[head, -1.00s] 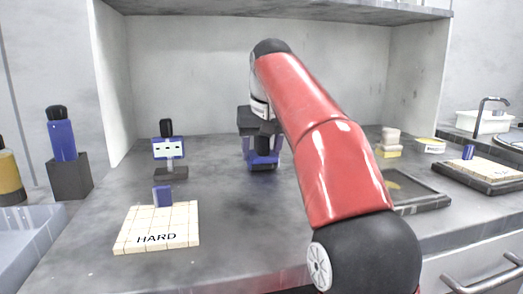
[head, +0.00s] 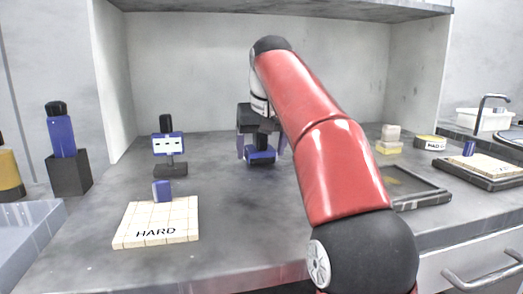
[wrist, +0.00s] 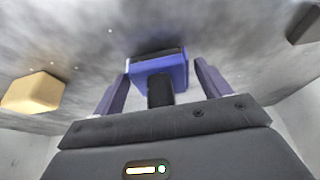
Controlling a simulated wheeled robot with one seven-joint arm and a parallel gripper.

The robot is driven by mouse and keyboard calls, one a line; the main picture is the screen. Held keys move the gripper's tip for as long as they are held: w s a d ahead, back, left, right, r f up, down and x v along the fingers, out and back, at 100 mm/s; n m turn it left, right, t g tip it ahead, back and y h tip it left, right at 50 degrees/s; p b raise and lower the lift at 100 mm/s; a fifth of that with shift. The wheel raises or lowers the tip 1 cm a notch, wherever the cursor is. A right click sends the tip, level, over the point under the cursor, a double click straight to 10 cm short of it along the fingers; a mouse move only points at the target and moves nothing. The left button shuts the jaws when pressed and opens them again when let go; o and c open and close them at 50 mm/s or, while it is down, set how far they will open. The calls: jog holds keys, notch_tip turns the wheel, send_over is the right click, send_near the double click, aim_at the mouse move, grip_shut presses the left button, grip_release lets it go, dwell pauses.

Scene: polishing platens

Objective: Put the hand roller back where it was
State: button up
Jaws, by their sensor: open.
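The likely hand roller (head: 260,156), a blue body with a dark base, stands on the worktop near the middle. In the wrist view its blue body (wrist: 160,74) shows with a black handle pointing toward my gripper. My gripper (head: 261,153) is open around it, one finger on each side. In the wrist view there is a gap between each finger and the blue body at my gripper (wrist: 162,64). My gripper's palm hides the upper part of the roller in the head view.
A blue tool with a white face (head: 168,146) stands on a dark base to the left. Yellow and cream blocks (head: 389,140) and a dark tray (head: 425,199) lie to the right.

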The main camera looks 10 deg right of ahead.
jog(key=p+v, duration=0.3)
jog(key=v, duration=0.5)
jog(key=shift+a+p, duration=0.3)
jog(key=shift+p, duration=0.05)
